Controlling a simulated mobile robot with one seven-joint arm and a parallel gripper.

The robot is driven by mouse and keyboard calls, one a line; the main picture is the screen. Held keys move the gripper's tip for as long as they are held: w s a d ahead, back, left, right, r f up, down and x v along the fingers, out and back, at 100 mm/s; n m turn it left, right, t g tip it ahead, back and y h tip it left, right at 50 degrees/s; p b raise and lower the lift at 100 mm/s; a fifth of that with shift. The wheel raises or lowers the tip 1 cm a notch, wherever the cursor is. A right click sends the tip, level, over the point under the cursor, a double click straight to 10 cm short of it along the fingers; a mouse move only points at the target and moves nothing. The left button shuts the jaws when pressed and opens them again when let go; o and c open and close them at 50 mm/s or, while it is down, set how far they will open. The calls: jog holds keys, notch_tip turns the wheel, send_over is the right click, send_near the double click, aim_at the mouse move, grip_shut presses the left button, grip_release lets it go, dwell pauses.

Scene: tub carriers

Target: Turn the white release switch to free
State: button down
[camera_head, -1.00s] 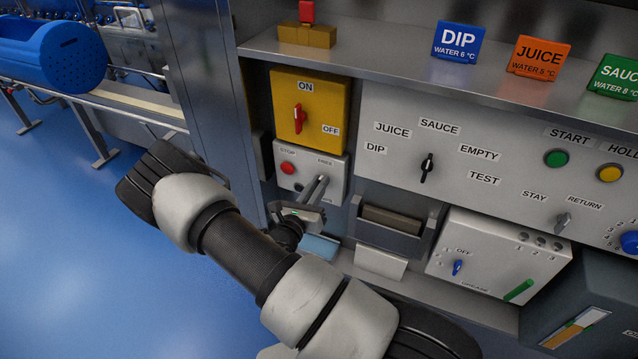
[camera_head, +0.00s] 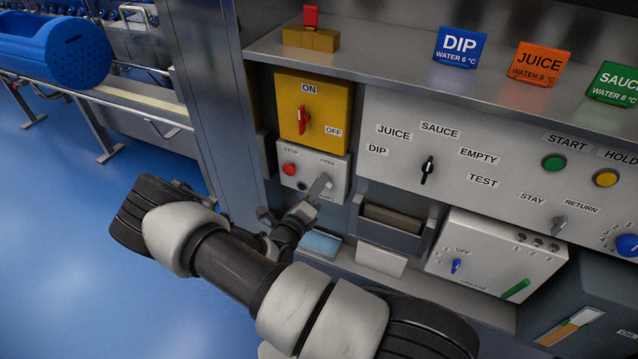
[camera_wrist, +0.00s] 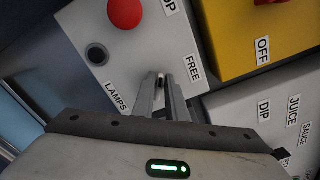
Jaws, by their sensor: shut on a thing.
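The release switch sits on the small white box (camera_head: 335,164) under the yellow panel, between the labels FREE and LAMPS. My gripper (camera_head: 322,182) reaches the box from below, its fingers against the lower right of its face. In the wrist view my gripper (camera_wrist: 162,82) has its two fingers close together, shut on the switch; the FREE label (camera_wrist: 193,68) is just right of the tips and the LAMPS label (camera_wrist: 117,97) to the left. The switch is almost wholly hidden between the fingers, so its pointing direction cannot be told.
On the same box are a red stop button (camera_head: 289,169) and a small black round fitting (camera_wrist: 97,54). Above is the yellow panel (camera_head: 290,128) with a red ON/OFF switch. To the right is a grey panel (camera_head: 390,105) with a black selector. A grey holder (camera_head: 392,240) stands below.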

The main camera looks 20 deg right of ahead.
jog(key=shift+f+n, duration=0.1)
jog(key=shift+n, duration=0.3)
jog(key=c, duration=1.8)
grip_release()
jog(key=v, duration=1.7)
jog(key=shift+s+a, duration=0.2)
